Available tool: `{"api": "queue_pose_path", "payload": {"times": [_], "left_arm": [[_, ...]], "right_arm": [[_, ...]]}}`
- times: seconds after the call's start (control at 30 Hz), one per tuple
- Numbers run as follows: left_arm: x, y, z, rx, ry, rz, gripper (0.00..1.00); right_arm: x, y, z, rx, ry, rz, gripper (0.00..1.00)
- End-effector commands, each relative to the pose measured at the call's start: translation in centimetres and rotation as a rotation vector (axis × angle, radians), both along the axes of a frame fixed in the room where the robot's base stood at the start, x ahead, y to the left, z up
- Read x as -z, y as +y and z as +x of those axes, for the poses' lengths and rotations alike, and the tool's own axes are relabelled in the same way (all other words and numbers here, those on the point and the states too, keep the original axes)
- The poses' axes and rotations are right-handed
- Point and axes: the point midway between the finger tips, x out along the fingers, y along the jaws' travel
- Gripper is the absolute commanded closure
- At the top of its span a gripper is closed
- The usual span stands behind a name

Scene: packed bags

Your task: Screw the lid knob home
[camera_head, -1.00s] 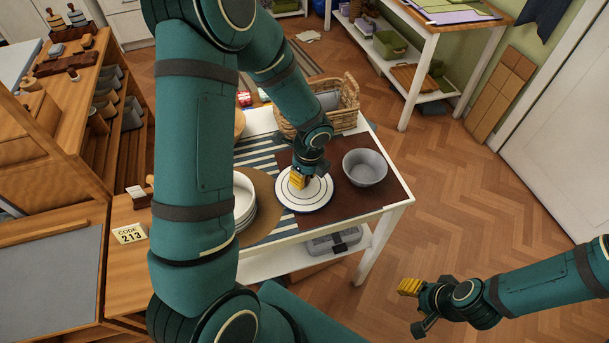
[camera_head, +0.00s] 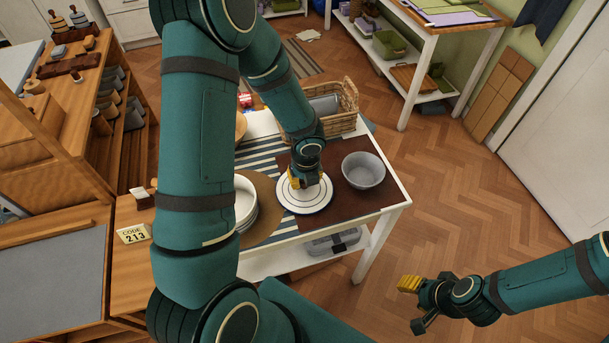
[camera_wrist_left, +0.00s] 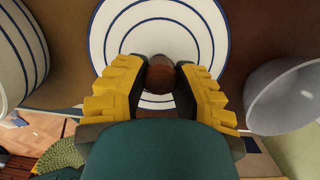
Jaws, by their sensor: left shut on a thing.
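The round white lid with blue rings (camera_head: 308,206) lies face up at the front of the white table; it also shows in the left wrist view (camera_wrist_left: 216,35). Its brown knob (camera_wrist_left: 160,76) stands at the lid's centre. My left gripper (camera_head: 308,181) points down over the lid, its yellow-and-black fingers (camera_wrist_left: 160,82) shut on the knob from two sides. The knob's underside and what is under the lid are hidden. My right gripper (camera_head: 409,306) is open and empty over the floor at lower right, away from the table.
A grey bowl (camera_head: 364,170) stands on the brown mat (camera_head: 382,195) right of the lid. Stacked white plates (camera_head: 245,205) stand to the left on a round mat. A wicker basket (camera_head: 338,124) is behind. The table's front edge is close to the lid.

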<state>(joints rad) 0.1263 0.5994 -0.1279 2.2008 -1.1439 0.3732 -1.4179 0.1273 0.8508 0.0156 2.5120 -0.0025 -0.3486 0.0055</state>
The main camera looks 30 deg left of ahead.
Motion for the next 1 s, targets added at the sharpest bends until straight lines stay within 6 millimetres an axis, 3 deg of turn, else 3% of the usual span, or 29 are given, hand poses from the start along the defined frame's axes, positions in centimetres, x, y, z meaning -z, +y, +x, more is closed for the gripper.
{"api": "queue_pose_path", "payload": {"times": [0.3, 0.6, 0.87, 1.0], "left_arm": [[0.0, 0.0, -0.1, 0.039, 0.002, 0.000, 1.00], [-0.1, 0.0, -0.1, 0.319, 0.001, 0.000, 1.00], [0.1, 0.0, 0.0, 0.329, 0.000, 0.000, 1.00], [-0.2, 0.0, -0.1, 0.431, 0.003, -0.001, 1.00]], "right_arm": [[-0.2, 0.0, 0.0, 0.000, 0.000, 0.000, 0.53], [-2.1, 0.0, 0.0, 0.000, 0.000, 0.000, 0.53], [-2.0, 0.0, 0.0, 0.000, 0.000, 0.000, 0.53], [-3.1, 0.0, 0.0, 0.000, 0.000, 0.000, 0.53]]}}
